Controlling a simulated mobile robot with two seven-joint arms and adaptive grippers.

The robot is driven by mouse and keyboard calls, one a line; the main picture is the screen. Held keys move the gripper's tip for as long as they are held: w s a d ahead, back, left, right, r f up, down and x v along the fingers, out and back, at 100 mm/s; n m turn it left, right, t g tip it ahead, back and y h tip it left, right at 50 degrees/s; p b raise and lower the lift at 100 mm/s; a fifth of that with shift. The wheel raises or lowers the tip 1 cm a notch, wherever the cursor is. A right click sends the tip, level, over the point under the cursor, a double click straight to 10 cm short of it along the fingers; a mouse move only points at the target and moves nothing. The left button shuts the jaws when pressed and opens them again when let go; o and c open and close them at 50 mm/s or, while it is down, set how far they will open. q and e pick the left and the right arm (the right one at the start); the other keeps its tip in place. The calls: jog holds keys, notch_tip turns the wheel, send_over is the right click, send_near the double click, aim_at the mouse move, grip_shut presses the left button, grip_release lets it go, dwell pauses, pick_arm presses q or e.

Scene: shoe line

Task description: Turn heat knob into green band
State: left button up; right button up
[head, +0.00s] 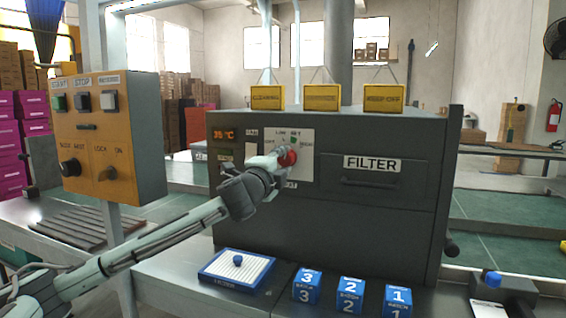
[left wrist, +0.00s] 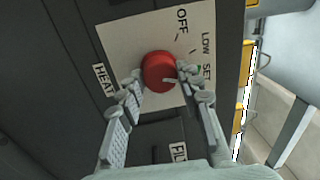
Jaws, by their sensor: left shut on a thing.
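The red heat knob (head: 287,157) sits on a white dial plate (head: 304,167) on the dark machine's front. In the left wrist view, the red knob (left wrist: 158,72) is between the two fingers of my left gripper (left wrist: 160,80), which is shut on it. A short pale mark on the knob points toward the right finger. A small green patch of the band (left wrist: 197,69) shows beside that finger, near SET; the rest is hidden. I cannot tell exactly how the mark lines up with it. In the head view, my left gripper (head: 278,162) partly covers the dial. My right gripper is not in view.
An orange control box (head: 108,135) stands at left. A blue-rimmed tray (head: 206,276) and several blue batch blocks (head: 350,292) sit in front.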

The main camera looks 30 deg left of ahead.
pick_arm(q)
jog(key=o, duration=1.2)
jog(key=shift+c, duration=0.2)
jog(key=shift+s, duration=0.1)
jog(key=v, duration=1.1)
jog(key=shift+s+d, duration=0.15)
jog(key=shift+s, duration=0.25)
jog(key=shift+f, duration=0.15)
